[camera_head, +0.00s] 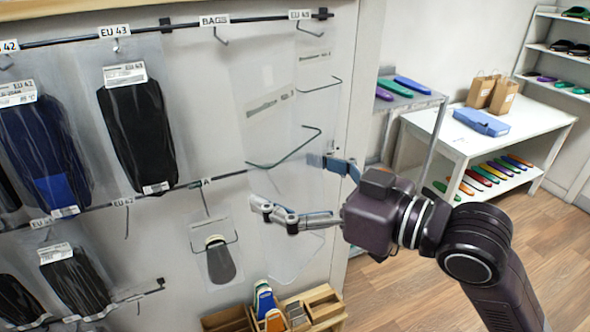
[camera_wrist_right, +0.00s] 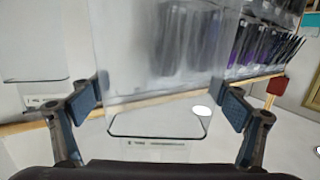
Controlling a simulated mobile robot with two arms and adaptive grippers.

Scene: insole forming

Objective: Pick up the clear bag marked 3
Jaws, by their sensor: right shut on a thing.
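My right gripper (camera_head: 293,185) reaches in from the right toward the wall rack. Its fingers stand wide apart and are shut on a clear bag (camera_head: 300,258), pressing at its two sides. In the right wrist view the clear bag (camera_wrist_right: 150,95) spans between the two finger pads (camera_wrist_right: 160,100), with a dark-edged opening and a small printed label at the bottom. The bag is see-through and hard to outline in the head view. I cannot read a number 3 on it. My left gripper is not in view.
Bagged dark insoles (camera_head: 140,130) hang on the rack rail (camera_head: 100,35) at left. A small bag with a dark insole (camera_head: 220,262) hangs below. A wooden tray (camera_head: 325,305) stands at bottom. A white table (camera_head: 530,130) stands at right, with open floor (camera_head: 400,290) before it.

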